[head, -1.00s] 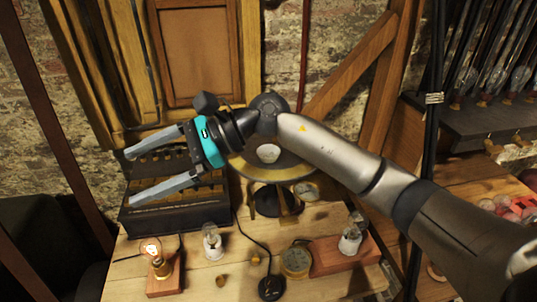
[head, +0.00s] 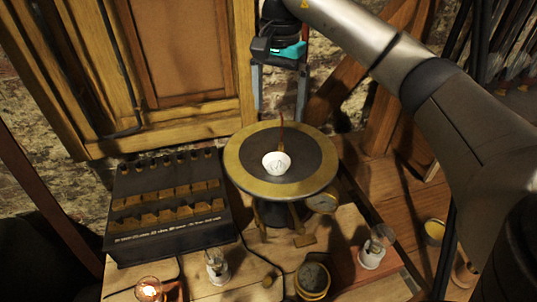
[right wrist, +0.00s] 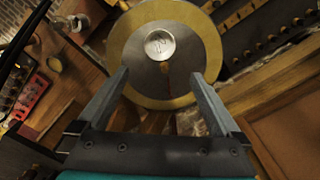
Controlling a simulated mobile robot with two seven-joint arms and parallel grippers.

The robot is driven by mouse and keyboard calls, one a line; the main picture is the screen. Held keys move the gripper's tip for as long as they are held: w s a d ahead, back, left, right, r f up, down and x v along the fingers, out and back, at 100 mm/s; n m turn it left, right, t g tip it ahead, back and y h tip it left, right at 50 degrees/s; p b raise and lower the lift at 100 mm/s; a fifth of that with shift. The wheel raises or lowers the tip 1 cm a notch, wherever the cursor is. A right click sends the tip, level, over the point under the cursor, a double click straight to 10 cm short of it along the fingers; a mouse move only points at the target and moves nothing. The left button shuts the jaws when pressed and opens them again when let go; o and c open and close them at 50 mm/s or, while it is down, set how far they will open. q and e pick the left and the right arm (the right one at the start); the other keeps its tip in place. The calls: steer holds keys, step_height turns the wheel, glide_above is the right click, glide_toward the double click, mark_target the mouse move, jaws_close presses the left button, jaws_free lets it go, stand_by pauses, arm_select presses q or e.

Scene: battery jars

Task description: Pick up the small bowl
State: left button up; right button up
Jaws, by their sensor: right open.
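The small white bowl (head: 277,163) stands upright on a round stand (head: 245,178) with a brass rim and dark centre. It also shows in the right wrist view (right wrist: 160,45), beyond the fingertips. My right gripper (head: 279,115) points down behind and above the stand, with its fingers apart and nothing between them. In the right wrist view its two fingers (right wrist: 160,75) spread on either side below the bowl, apart from it. My left gripper is not in view.
A dark box with brass rows (head: 170,205) stands left of the stand. A wooden cabinet (head: 175,50) and beams are behind.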

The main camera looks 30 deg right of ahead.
glide_above(277, 161)
step_height(277, 161, down, 5)
step_height(277, 161, down, 4)
steer(key=shift+f, duration=0.4)
step_height(277, 161, down, 4)
steer(key=shift+a+f+p, duration=0.1)
steer(key=shift+f+p, duration=0.1)
steer(key=shift+p, duration=0.2)
steer(key=shift+f, duration=0.3)
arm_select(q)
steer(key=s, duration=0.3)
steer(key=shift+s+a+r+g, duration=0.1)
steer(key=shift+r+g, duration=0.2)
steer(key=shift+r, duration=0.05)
arm_select(e)
steer(key=shift+c, duration=0.2)
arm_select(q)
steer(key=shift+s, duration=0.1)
arm_select(e)
steer(key=c, duration=1.2)
steer(key=shift+r, duration=0.1)
